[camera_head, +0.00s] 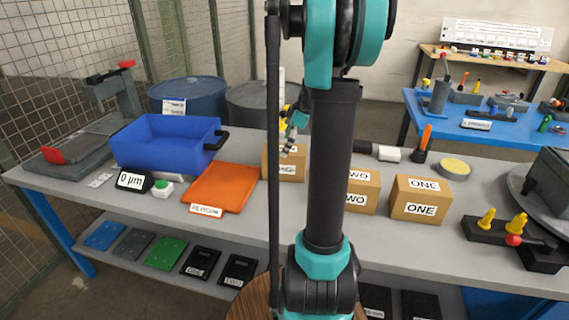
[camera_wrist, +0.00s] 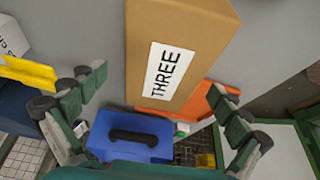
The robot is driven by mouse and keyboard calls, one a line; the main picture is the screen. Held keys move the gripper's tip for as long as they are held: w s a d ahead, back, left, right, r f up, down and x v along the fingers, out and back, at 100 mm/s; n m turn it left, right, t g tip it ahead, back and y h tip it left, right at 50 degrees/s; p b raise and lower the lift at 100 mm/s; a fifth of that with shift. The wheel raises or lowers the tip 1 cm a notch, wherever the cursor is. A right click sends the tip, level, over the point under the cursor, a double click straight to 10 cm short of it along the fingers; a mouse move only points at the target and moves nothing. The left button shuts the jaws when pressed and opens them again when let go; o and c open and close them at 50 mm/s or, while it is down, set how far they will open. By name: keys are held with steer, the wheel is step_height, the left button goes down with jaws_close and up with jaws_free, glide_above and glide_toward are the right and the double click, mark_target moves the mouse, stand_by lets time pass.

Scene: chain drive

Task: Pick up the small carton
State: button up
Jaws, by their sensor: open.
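Three brown cartons stand on the grey bench in the head view. The ONE carton (camera_head: 421,199) is at the right, and the TWO carton (camera_head: 364,191) is half behind my arm. A third, smaller-looking carton (camera_head: 291,167) stands further left, partly covered by my arm. In the wrist view a carton labelled THREE (camera_wrist: 192,40) reaches in from the top edge, between and beyond my fingertips. My gripper (camera_wrist: 157,83) is open and empty, its fingers spread wide. In the head view my gripper (camera_head: 294,124) is largely behind my arm, above the third carton.
A black fixture with yellow pegs (camera_head: 510,235) and a round turntable stand at the right. A yellow-topped round part (camera_head: 453,168) is behind the ONE carton.

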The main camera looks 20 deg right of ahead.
mark_target(281, 158)
steer(key=shift+s+x, duration=0.1)
steer(key=shift+x, duration=1.3)
steer(key=shift+s+x, duration=0.15)
steer(key=shift+x, duration=1.25)
steer(key=shift+f, duration=0.3)
steer(key=c, duration=1.9)
